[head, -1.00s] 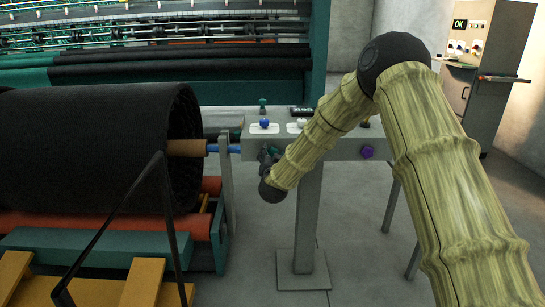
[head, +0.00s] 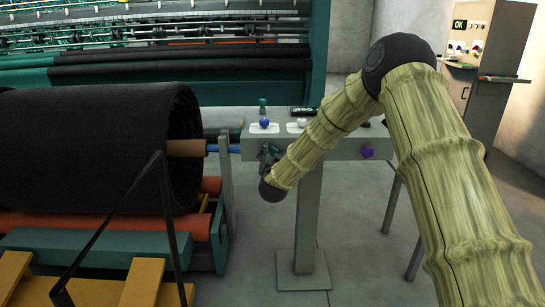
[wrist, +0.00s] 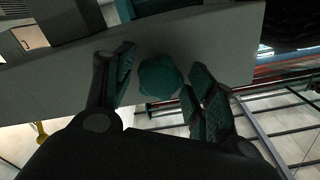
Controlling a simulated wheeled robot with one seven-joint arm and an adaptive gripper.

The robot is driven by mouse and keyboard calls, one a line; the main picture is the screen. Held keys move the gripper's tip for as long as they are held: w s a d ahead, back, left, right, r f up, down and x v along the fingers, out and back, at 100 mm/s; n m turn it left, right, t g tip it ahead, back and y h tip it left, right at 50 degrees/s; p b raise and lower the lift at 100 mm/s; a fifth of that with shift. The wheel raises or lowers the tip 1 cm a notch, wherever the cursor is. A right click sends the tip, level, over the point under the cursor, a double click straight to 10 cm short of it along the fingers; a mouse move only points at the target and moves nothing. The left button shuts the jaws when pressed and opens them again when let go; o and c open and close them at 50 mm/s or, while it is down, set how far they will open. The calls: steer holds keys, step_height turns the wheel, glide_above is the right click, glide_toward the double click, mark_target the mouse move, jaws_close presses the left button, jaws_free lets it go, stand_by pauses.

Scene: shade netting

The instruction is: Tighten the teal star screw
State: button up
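The teal star screw (wrist: 160,77) is a lobed knob on the grey beam's side face in the wrist view. My gripper (wrist: 158,84) has one dark finger with a teal pad on each side of it. A gap shows between the left pad and the screw. The right pad is very near the screw's edge; I cannot tell whether it touches. In the head view my gripper (head: 269,157) is at the left end of the grey beam (head: 340,148), and the wrist and fingers hide most of the screw there.
A purple star knob (head: 367,152) is on the beam's front, right of my arm. A blue knob (head: 264,124) and a white knob (head: 301,122) stand on top. A black netting roll (head: 90,150) with its stand is close on the left. A cabinet (head: 485,80) stands far right.

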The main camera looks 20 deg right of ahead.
mark_target(272, 154)
steer(key=shift+p+v, duration=0.3)
steer(key=shift+v, duration=2.2)
steer(key=o, duration=0.6)
steer(key=shift+c, duration=0.2)
